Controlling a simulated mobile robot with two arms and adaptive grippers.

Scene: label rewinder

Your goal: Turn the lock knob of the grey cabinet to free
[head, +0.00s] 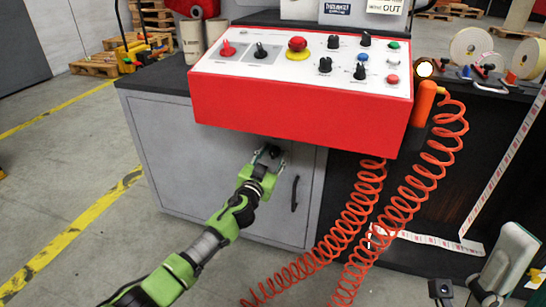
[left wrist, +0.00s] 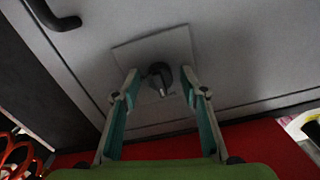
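The grey cabinet (head: 180,150) stands below the red control box. Its lock knob (left wrist: 160,78) is a small dark knob with a lighter bar, on a square plate (left wrist: 128,55) on the cabinet door. My left gripper (head: 267,155) is at the door, just under the box. In the left wrist view the left gripper (left wrist: 158,82) is open, one finger on each side of the knob, with gaps between. Whether the fingertips reach as deep as the knob is unclear. In the head view the gripper largely hides the knob. Part of my right arm shows at the lower right; its finger state is unclear.
The red control box (head: 290,122) overhangs the door close above my left gripper. A black door handle (head: 295,193) is to the right of the gripper. Orange coiled hoses (head: 362,210) hang further right. The floor to the left is free.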

